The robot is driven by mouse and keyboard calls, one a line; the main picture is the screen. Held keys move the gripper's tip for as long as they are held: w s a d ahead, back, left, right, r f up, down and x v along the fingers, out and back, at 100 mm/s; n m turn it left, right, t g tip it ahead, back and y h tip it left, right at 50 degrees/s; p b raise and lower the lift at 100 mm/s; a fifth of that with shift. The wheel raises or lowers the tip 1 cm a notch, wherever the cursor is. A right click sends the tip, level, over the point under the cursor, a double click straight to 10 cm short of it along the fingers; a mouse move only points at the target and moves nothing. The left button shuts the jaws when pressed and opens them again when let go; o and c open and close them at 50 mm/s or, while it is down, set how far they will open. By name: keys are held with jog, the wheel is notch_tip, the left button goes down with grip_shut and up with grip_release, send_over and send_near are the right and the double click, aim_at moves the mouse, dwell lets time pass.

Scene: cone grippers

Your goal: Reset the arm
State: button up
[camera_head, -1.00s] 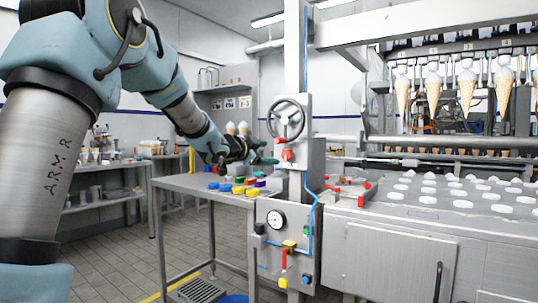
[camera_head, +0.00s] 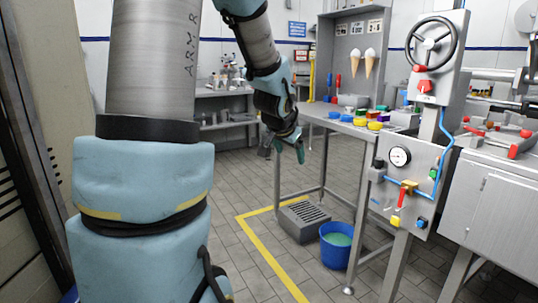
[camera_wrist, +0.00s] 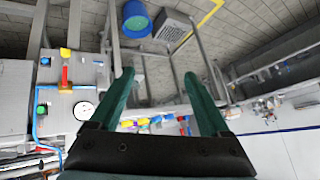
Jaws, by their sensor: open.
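My arm stands at the left in the head view, reaching forward and bending down. My gripper (camera_head: 283,144) hangs beside the left end of the metal table (camera_head: 318,115), pointing down over the floor. In the wrist view my gripper (camera_wrist: 160,95) shows two green fingers spread well apart. Nothing is between them. No object is held.
A blue bucket (camera_head: 336,245) and a grey grated box (camera_head: 303,220) stand on the floor below. Coloured caps (camera_head: 375,125) lie on the table. A panel with a gauge (camera_head: 400,157) and a handwheel (camera_head: 432,40) are at the right. Tiled floor left of the table is clear.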

jog(key=s+a+f+n+g+y, duration=0.1)
jog(key=s+a+f+n+g, duration=0.25)
jog(key=s+a, duration=0.45)
jog(key=s+a+f+n+g+y, duration=0.1)
jog(key=s+a+f+n+g, duration=0.3)
jog(key=s, duration=0.8)
notch_tip(320, 180, up, 11)
jog(key=t+p, duration=0.1)
jog(key=p, duration=1.1)
jog(key=shift+w+a+f, duration=0.15)
jog(key=shift+a, duration=0.15)
jog(key=shift+m, duration=0.25)
jog(key=shift+c, duration=0.2)
